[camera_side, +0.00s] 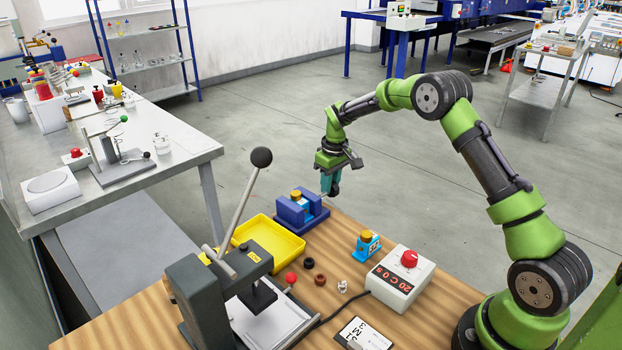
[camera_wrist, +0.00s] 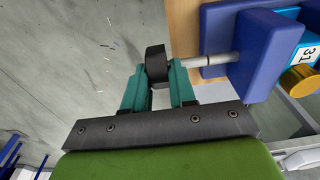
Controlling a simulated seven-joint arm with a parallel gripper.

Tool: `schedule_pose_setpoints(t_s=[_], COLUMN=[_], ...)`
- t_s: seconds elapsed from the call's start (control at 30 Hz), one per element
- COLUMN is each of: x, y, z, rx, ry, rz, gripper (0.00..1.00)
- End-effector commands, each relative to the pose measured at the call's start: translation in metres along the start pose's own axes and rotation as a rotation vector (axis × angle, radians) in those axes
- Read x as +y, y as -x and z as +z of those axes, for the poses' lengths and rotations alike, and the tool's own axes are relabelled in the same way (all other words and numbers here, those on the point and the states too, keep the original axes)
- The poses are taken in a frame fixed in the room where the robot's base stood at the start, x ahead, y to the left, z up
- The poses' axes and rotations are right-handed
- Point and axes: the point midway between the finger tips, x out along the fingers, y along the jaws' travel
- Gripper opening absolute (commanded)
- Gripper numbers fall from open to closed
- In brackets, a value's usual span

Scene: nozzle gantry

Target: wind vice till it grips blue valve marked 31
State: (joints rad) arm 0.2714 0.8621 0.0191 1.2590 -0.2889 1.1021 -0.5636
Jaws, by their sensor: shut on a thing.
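The blue vice (camera_side: 316,216) stands near the far edge of the wooden bench; it also shows in the wrist view (camera_wrist: 224,35). The blue valve marked 31 (camera_wrist: 307,52), with a gold cap (camera_wrist: 299,79), sits upright between the jaws in the side view. In the wrist view it is beside the near jaw (camera_wrist: 262,60); I cannot tell whether both jaws touch it. A grey screw (camera_wrist: 212,60) runs out from the vice to a black knob (camera_wrist: 156,62). My gripper (camera_side: 333,188) is shut on that knob with its teal fingers (camera_wrist: 157,82).
Another blue valve (camera_side: 367,246) stands on the bench, near a control box (camera_side: 400,282) with a red knob. A lever press (camera_side: 205,300) stands at the front left. Small rings (camera_side: 309,263) lie between them.

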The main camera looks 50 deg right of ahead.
Motion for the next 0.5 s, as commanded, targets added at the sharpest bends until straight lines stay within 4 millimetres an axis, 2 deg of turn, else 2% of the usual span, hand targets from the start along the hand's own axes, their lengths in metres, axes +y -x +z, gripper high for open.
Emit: schedule_pose_setpoints(t_s=[0.47,0.5], x=[0.0016,0.0016], y=[-0.0007,-0.0007], z=[0.0005,0.0005], rx=[-0.042,-0.042], ry=[-0.001,-0.001], rz=[0.003,0.003], gripper=[0.0,0.32])
